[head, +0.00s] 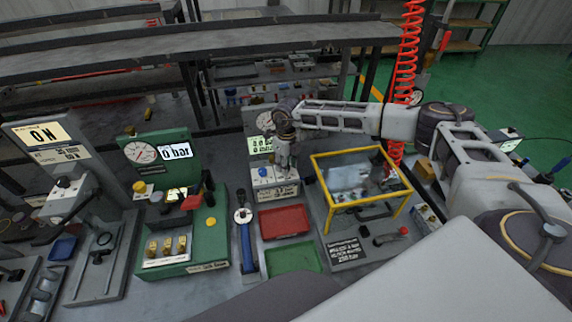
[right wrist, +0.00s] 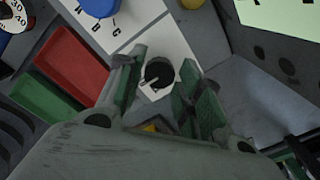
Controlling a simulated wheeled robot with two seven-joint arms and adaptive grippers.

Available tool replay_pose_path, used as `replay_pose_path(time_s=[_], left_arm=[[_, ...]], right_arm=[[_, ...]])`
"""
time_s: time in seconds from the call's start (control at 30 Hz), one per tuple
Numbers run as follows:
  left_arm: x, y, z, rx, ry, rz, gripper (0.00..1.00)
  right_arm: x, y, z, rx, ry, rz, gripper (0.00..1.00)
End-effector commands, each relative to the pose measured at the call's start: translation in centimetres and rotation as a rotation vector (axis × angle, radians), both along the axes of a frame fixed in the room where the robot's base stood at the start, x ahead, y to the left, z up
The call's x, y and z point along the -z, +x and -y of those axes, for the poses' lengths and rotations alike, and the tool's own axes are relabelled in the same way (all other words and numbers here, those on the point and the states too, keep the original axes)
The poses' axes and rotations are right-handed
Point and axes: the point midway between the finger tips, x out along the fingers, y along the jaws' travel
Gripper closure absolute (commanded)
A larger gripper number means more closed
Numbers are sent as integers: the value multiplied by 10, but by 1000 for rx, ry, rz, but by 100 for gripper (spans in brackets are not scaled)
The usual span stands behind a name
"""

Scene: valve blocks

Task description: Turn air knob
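A white box (head: 275,190) with knobs on its sloped top stands at the middle of the bench. Its blue knob (head: 263,171) also shows at the top of the right wrist view (right wrist: 100,6). A black knob (right wrist: 159,73) with a white pointer sits on the same panel; which of them is the air knob I cannot tell. My right gripper (right wrist: 162,88) is open and points down at the panel. Its two fingers stand on either side of the black knob, with gaps visible. In the head view my right gripper (head: 287,165) covers that knob. My left gripper is out of view.
A yellow-framed clear case (head: 352,205) stands close to the right of the box. Red (head: 283,221) and green (head: 293,258) trays lie in front. A green gauge station (head: 190,235) reading 0 bar stands left. A red coiled hose (head: 408,50) hangs behind my right arm.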

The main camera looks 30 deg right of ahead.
Motion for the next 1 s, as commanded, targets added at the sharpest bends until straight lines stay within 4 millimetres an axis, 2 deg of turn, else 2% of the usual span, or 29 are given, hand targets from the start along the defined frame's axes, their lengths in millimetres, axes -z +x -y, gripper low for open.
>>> replay_pose_path(time_s=[0.1, 0.57, 0.77, 1.0], left_arm=[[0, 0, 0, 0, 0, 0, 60], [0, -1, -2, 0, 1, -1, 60], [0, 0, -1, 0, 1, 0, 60], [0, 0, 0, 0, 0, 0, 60]], right_arm=[[0, 0, 0, 0, 0, 0, 49], [-5, 0, -1, -1, 2, 1, 49], [-23, 1, -1, -1, 1, 3, 49], [-57, 1, 0, 0, 2, 2, 49]])
